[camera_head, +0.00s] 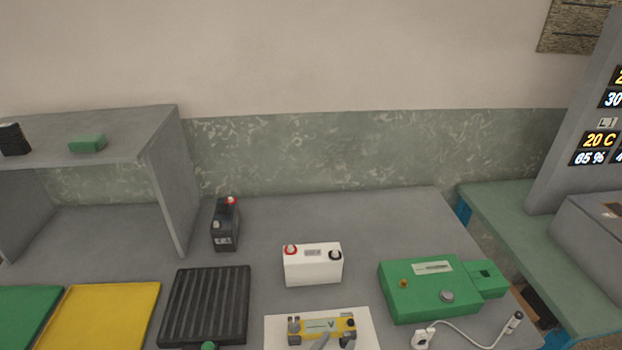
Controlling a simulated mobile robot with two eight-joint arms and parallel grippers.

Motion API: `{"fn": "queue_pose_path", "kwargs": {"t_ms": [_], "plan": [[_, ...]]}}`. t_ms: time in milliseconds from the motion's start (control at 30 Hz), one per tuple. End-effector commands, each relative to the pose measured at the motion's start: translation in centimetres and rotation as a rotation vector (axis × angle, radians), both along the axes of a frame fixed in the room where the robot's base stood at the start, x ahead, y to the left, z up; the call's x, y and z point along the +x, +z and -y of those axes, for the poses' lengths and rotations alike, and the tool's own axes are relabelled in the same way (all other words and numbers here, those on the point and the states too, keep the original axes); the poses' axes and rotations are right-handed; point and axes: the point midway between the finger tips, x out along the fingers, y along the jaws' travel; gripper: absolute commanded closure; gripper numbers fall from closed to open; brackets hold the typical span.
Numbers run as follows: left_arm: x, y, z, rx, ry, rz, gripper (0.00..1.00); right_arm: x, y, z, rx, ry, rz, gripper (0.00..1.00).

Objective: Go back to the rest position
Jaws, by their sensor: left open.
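Only the grey fingertips of my left gripper (333,341) seem to show, at the bottom edge in the head view. They are in front of the lower edge of a yellow and black meter (322,325) marked V, apart from each other with nothing seen between them. I cannot tell whether they touch the meter. The rest of this gripper is cut off by the frame. My right gripper is not in view.
A white battery (313,267) and a black battery (226,226) stand on the grey table (380,215). A black ribbed tray (205,305), a yellow tray (105,315) and a green device (425,292) with a cable lie around. A grey shelf (172,190) stands left.

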Motion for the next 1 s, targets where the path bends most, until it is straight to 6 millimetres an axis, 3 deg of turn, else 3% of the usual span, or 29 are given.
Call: {"fn": "queue_pose_path", "kwargs": {"t_ms": [133,267,400,533,700,1000], "plan": [[0.5,0.3,-2.9,0.064,0.041,-0.071,0.48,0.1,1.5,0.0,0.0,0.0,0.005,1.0],[0.4,0.5,-9.6,0.191,0.144,-0.251,0.48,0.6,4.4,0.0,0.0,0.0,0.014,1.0],[-2.1,1.2,-17.4,0.309,0.287,-0.48,0.48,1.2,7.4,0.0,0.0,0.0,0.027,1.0],[-5.0,2.0,-22.2,0.368,0.395,-0.645,0.48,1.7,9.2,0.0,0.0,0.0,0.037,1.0],[-7.0,2.3,-24.4,0.393,0.451,-0.736,0.48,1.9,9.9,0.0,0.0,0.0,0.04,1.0],[-7.1,2.1,-24.4,0.394,0.451,-0.74,0.48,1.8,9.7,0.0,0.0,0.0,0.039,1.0]]}}
